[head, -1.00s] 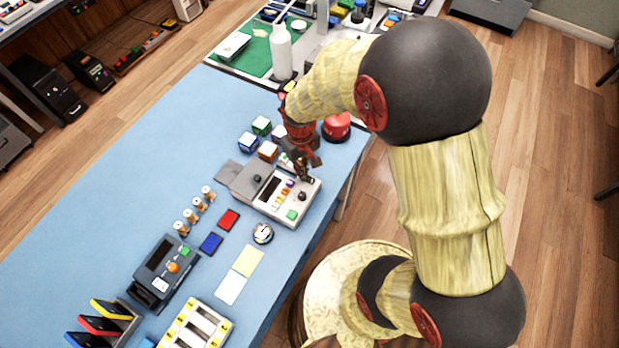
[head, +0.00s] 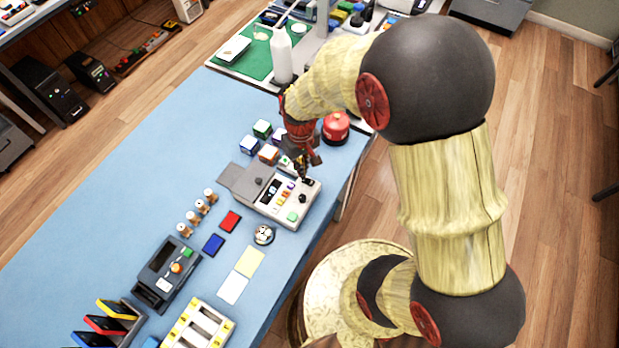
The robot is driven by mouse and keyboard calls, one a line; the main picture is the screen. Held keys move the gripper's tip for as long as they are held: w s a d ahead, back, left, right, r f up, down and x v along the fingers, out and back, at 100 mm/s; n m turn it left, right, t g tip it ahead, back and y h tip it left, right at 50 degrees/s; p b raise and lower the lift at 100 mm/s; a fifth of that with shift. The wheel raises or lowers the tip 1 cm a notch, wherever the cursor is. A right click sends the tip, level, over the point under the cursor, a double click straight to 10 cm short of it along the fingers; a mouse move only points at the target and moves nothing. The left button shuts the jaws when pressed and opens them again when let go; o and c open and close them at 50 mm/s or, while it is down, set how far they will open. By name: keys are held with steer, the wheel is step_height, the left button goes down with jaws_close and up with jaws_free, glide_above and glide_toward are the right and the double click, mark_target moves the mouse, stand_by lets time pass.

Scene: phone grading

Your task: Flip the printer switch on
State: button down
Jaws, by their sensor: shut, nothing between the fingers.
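My gripper (head: 304,177) is shut and empty. It points down over the upper right end of a pale grey device (head: 268,208), with its fingertips close to the top panel. I cannot tell whether they touch it. This device has a small dark screen (head: 270,188), coloured buttons, a black knob (head: 302,198) and a green button (head: 293,216). A dark device (head: 150,287) with a screen, an orange control (head: 176,268) and a green button stands at the lower left. No readable label shows which one is the printer. A switch is too small to make out or hidden by my fingers.
Several coloured cubes (head: 248,145) and a red round-topped object (head: 336,127) stand close to my gripper. A white bottle (head: 281,55) is behind it. Red and blue cards and a round dial (head: 263,235) lie nearer. The left of the blue table (head: 130,190) is clear.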

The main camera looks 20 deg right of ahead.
step_height(320, 180, up, 4)
steer(key=p, duration=0.2)
steer(key=shift+p, duration=0.35)
stand_by(0.3)
steer(key=shift+s, duration=0.2)
steer(key=s+g, duration=0.1)
steer(key=s, duration=0.2)
step_height(320, 180, up, 26)
steer(key=m+t+b, duration=0.1)
steer(key=t+b, duration=0.1)
steer(key=t, duration=0.5)
glide_above(308, 190)
steer(key=s, duration=1)
steer(key=shift+r, duration=0.1)
